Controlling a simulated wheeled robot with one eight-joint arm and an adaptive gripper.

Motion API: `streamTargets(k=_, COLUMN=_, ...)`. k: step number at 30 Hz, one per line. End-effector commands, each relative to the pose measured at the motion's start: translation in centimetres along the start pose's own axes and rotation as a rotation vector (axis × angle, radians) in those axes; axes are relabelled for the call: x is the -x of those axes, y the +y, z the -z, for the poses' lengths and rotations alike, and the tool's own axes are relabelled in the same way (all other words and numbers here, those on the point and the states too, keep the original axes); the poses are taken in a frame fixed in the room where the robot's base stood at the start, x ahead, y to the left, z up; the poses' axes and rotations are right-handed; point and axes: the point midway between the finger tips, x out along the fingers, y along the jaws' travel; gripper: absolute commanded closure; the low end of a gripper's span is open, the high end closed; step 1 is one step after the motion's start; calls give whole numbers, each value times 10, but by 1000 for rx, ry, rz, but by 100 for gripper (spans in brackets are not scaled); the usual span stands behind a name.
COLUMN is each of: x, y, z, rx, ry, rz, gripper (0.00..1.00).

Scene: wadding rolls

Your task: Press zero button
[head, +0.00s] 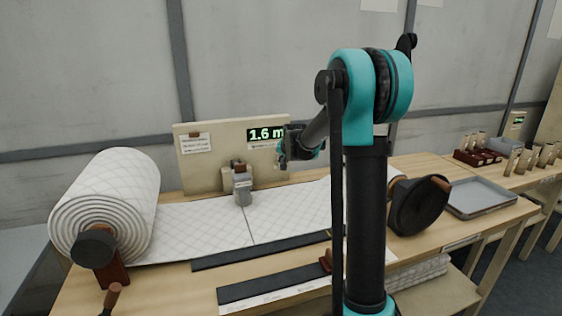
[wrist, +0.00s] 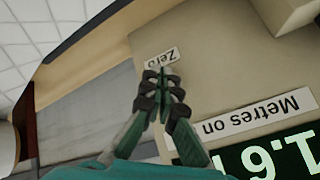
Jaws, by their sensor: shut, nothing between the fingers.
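The display (head: 265,134) on the upright wooden panel (head: 215,165) reads 1.6 m in the head view. In the wrist view the display (wrist: 285,160) appears upside down beside a "Metres on" label (wrist: 250,117). A small "Zero" label (wrist: 162,57) is on the panel just beyond my fingertips. My gripper (wrist: 162,78) is shut and empty, with its tips close beside that label. The zero button itself is not visible; my fingers may cover it. I cannot tell whether the tips touch the panel. In the head view my gripper (head: 282,160) is in front of the panel's right end, below the display.
A large white quilted wadding roll (head: 105,205) stands at the left, its sheet (head: 200,225) running right across the table. A grey-topped device (head: 242,187) stands before the panel. A dark reel (head: 418,205) and a grey tray (head: 480,197) are at the right.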

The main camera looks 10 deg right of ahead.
Motion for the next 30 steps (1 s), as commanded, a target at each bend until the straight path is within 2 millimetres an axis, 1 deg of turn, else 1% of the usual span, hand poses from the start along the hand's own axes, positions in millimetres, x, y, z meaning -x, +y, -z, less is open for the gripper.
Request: streamTargets(k=30, x=-7, y=-5, z=5, rx=0, ry=0, rz=0, gripper=100)
